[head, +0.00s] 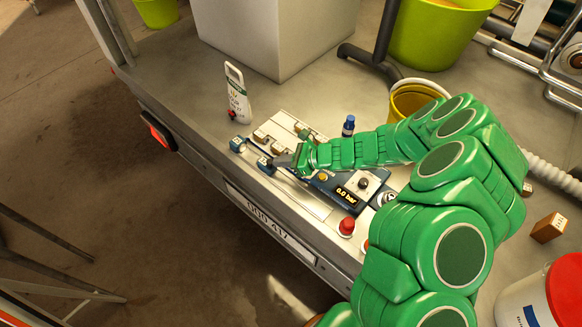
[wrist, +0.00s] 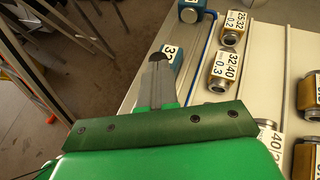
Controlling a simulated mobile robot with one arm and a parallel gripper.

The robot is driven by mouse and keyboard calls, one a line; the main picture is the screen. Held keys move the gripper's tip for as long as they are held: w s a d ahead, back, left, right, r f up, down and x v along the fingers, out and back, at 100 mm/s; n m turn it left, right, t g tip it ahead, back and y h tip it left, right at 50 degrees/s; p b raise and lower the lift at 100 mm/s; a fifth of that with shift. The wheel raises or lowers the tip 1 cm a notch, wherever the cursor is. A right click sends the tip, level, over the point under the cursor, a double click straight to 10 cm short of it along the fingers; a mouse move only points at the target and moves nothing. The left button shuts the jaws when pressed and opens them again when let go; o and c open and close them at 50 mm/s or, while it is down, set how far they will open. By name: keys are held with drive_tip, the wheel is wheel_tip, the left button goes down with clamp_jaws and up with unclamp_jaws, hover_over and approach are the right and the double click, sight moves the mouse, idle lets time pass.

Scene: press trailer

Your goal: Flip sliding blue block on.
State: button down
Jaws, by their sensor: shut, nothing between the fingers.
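Two small blue blocks sit along the trailer's front edge on narrow tracks. The far blue block (head: 237,144) stands alone at the left; it also shows at the top of the wrist view (wrist: 191,11). The nearer blue block (head: 264,164) has a white number label and also shows in the wrist view (wrist: 176,62). I cannot tell which of them the task means. My gripper (head: 284,163) is shut and empty, with its tips right beside the nearer block. In the wrist view its tips (wrist: 158,60) overlap that block's near side; whether they touch is unclear.
Brown-and-metal fittings with number labels (wrist: 219,70) lie close to the right of the blocks. A gauge box (head: 345,190) reads 0.0 bar, with a red knob (head: 346,226) nearby. The trailer edge drops off in front.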

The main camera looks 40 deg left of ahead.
drive_tip(key=shift+a, duration=0.95)
drive_tip(key=shift+d, duration=0.1)
drive_tip(key=shift+w+d+r, duration=0.1)
drive_tip(key=shift+w+d, duration=0.15)
drive_tip(key=shift+d, duration=0.2)
drive_tip(key=shift+w+d+r, duration=0.1)
drive_tip(key=shift+w+d, duration=0.15)
drive_tip(key=shift+d, duration=0.2)
drive_tip(key=v, duration=1.1)
drive_tip(key=shift+w+d+f, duration=0.15)
drive_tip(key=shift+f, duration=0.1)
drive_tip(key=shift+w+d+r, duration=0.1)
drive_tip(key=shift+d+r, duration=0.05)
drive_tip(key=shift+d, duration=0.1)
